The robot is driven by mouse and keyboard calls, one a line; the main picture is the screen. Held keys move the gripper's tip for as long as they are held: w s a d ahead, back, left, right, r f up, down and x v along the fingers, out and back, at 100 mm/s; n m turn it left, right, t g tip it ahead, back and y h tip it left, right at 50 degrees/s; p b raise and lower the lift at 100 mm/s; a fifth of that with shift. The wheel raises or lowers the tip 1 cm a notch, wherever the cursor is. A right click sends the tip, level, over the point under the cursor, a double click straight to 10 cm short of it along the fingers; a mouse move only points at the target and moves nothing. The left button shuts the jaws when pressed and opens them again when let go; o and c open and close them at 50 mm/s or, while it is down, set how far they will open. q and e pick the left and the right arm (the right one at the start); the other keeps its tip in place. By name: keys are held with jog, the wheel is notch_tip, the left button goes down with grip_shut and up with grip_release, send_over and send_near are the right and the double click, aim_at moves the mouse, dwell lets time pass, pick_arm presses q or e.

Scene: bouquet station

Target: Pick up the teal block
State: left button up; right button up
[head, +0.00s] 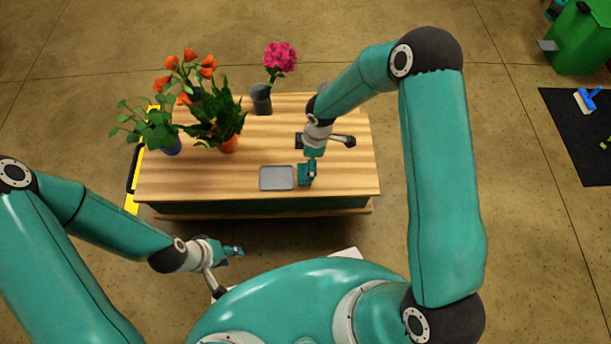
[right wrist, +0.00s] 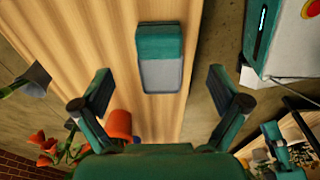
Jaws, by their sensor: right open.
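The teal block (right wrist: 159,42) shows in the right wrist view, at the upper end of a grey tray (right wrist: 161,77) on the wooden table. The tray also shows in the head view (head: 277,178); there the block is hard to tell apart from my right gripper (head: 309,172). That gripper is just right of the tray, over the table. In the right wrist view my right gripper (right wrist: 160,82) is open and empty, its fingers wide apart on either side of the tray. My left gripper (head: 230,250) is off the table's front edge, at lower left; its jaw opening is unclear.
The wooden table (head: 340,178) carries an orange pot (head: 229,144) with a leafy plant, a dark vase (head: 261,98) with a pink flower, and orange flowers (head: 190,72) at the left. A green bin (head: 580,45) stands far right.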

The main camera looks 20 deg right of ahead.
aim_at(305, 171)
jog(key=f, duration=0.3)
jog(key=shift+a+f+b, duration=0.25)
jog(key=shift+f+b, duration=0.15)
jog(key=f, duration=0.1)
jog(key=f+b, duration=0.1)
jog(key=f, duration=0.1)
jog(key=f+b, duration=0.1)
jog(key=f, duration=0.1)
jog(key=shift+w+a, duration=0.2)
jog(key=shift+a, duration=0.15)
jog(key=shift+r, duration=0.1)
jog(key=c, duration=1.3)
